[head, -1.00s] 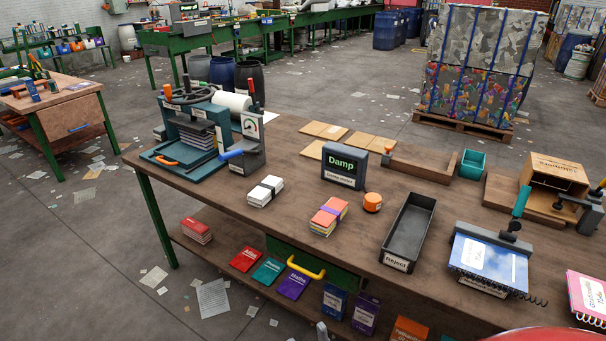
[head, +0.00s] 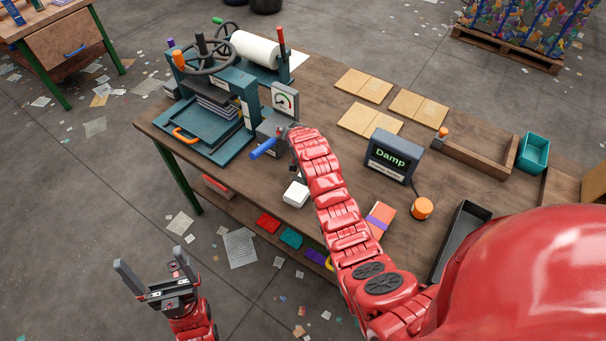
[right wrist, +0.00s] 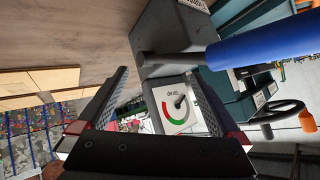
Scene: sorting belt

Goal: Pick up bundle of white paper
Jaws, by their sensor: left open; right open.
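The bundle of white paper (head: 295,194) lies on the brown workbench, left of the middle in the head view. My left gripper (head: 149,260) is open and empty, low at the left in the head view, over the floor beside the bench.
A teal press (head: 215,110) with a blue-handled gauge box stands behind the bundle. A coloured paper bundle (head: 381,218), a "Damp" meter (head: 393,158), an orange knob (head: 421,208) and a dark tray (head: 463,235) are to the right. Tan cards (head: 364,85) lie behind.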

